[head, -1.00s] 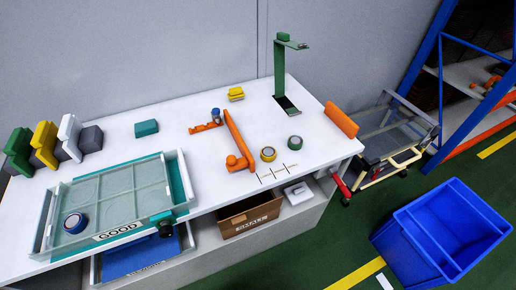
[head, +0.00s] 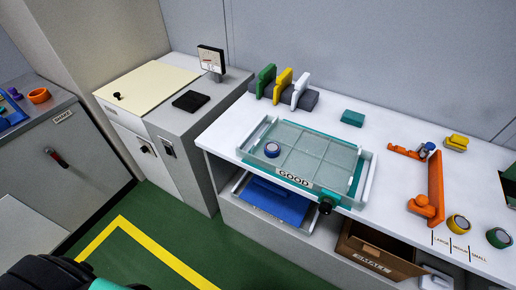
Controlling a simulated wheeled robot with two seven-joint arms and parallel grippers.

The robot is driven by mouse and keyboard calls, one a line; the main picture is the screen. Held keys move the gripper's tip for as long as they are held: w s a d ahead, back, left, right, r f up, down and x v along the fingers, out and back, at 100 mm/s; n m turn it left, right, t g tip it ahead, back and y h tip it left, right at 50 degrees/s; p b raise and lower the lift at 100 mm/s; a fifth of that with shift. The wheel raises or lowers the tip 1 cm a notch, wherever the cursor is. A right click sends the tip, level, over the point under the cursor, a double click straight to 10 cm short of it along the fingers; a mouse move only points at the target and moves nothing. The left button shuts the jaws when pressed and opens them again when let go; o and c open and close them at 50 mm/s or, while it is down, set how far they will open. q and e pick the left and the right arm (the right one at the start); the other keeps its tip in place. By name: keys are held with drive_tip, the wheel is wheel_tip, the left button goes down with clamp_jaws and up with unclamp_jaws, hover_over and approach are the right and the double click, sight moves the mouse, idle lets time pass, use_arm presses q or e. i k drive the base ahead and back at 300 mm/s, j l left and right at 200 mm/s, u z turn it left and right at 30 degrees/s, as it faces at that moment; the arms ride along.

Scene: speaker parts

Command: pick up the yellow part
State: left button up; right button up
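A round yellow part (head: 458,224) with a dark centre lies on the white table at the right, close to the front edge markings. A green round part (head: 498,238) lies to its right, and a blue round part (head: 272,149) sits in the tray marked GOOD. Other yellow things are a small stacked yellow block (head: 456,142) at the back right and an upright yellow piece (head: 283,84) in the rack at the back left. Neither of my grippers shows. A dark piece at the bottom left seems to be part of my own body.
The clear GOOD tray (head: 316,190) stands on the table, with an orange fixture (head: 434,185) to its right. A teal block (head: 353,118) lies behind the tray. A cardboard box (head: 375,255) is below the table. Grey cabinets (head: 185,125) stand left; green floor is open in front.

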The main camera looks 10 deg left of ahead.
sight(458, 224)
drive_tip(key=z, duration=1.5)
drive_tip(key=i+l+u, duration=0.2)
drive_tip(key=l, duration=0.25)
drive_tip(key=l+u, duration=0.15)
drive_tip(key=l, duration=0.35)
drive_tip(key=i+l+u, duration=0.2)
drive_tip(key=l, duration=0.3)
drive_tip(key=k+j, duration=0.05)
